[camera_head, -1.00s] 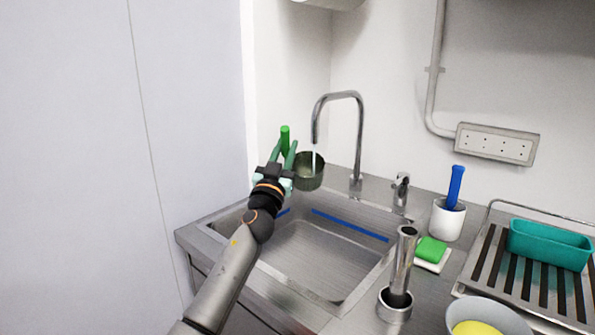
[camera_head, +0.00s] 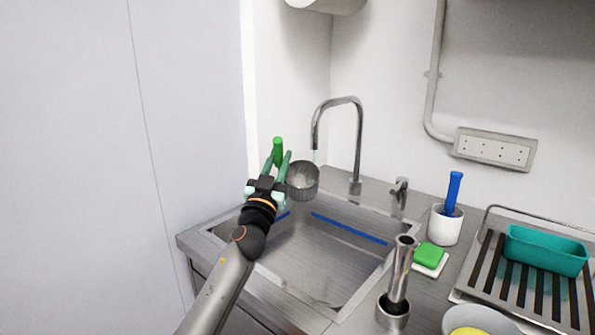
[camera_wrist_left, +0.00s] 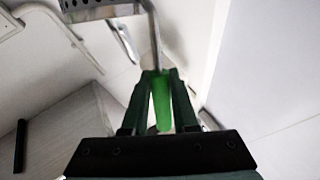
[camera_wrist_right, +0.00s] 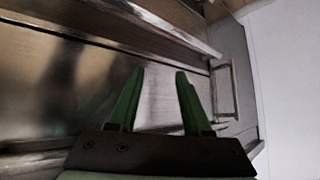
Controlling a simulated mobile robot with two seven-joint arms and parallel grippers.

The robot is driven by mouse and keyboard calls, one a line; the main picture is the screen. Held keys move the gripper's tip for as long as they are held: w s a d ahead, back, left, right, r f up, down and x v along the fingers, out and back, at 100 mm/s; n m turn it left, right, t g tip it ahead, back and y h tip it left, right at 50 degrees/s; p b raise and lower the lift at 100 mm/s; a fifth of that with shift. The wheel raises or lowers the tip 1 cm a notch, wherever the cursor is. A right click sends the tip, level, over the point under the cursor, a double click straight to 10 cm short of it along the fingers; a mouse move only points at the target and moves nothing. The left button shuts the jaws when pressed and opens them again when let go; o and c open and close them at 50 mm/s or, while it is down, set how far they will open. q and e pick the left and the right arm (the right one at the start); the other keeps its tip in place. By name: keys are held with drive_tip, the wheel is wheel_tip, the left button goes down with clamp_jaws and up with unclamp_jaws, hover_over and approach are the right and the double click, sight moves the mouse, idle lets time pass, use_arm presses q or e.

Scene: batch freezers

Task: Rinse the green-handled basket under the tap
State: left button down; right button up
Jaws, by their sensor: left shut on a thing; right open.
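The green-handled basket (camera_head: 302,182) is a round grey mesh cup, held above the sink (camera_head: 318,250) just left of and below the tap (camera_head: 338,108). A thin stream shows at the spout and reaches down near the basket's right rim; I cannot tell whether it falls inside. My left gripper (camera_head: 276,172) is shut on the green handle (camera_head: 278,152), which also shows between the fingers in the left wrist view (camera_wrist_left: 162,100). The basket's mesh edge is at the top of that view. My right gripper (camera_wrist_right: 154,98) is open and empty near metal cabinet fronts, outside the head view.
Right of the sink stand a tap lever (camera_head: 400,192), a white cup with a blue-handled tool (camera_head: 447,222), a green sponge (camera_head: 430,254) and an upright steel tube (camera_head: 400,270). A rack (camera_head: 490,276) holds a teal bin (camera_head: 545,248). A wall is close on the left.

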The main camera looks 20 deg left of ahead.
sight(281, 145)
use_arm(q)
drive_tip(key=shift+s+d+r+p, duration=0.1)
drive_tip(key=shift+s+d+p, duration=0.25)
drive_tip(key=shift+s, duration=0.35)
drive_tip(key=shift+s+d+p, duration=0.1)
drive_tip(key=shift+s+p, duration=0.3)
drive_tip(key=shift+s, duration=0.3)
drive_tip(key=shift+s+d+p, duration=0.2)
drive_tip(key=shift+s, duration=0.4)
drive_tip(key=shift+s+d+p, duration=0.15)
drive_tip(key=shift+s+p, duration=0.05)
drive_tip(key=shift+s, duration=0.4)
drive_tip(key=shift+s+r+p, duration=0.2)
drive_tip(key=shift+r+p, duration=0.05)
drive_tip(key=shift+p, duration=0.15)
drive_tip(key=shift+s+d+r+p, duration=0.2)
drive_tip(key=shift+s+r+p, duration=0.3)
drive_tip(key=shift+p, duration=0.1)
drive_tip(key=shift+s+d+r+p, duration=0.15)
drive_tip(key=shift+s+r+p, duration=0.2)
drive_tip(key=shift+s+p, duration=0.15)
drive_tip(key=shift+s+d+r+p, duration=0.2)
drive_tip(key=shift+s+r+p, duration=0.2)
drive_tip(key=shift+s+p, duration=0.2)
drive_tip(key=shift+s+d+r+p, duration=0.15)
drive_tip(key=shift+s+r+p, duration=0.25)
drive_tip(key=shift+s+p, duration=0.15)
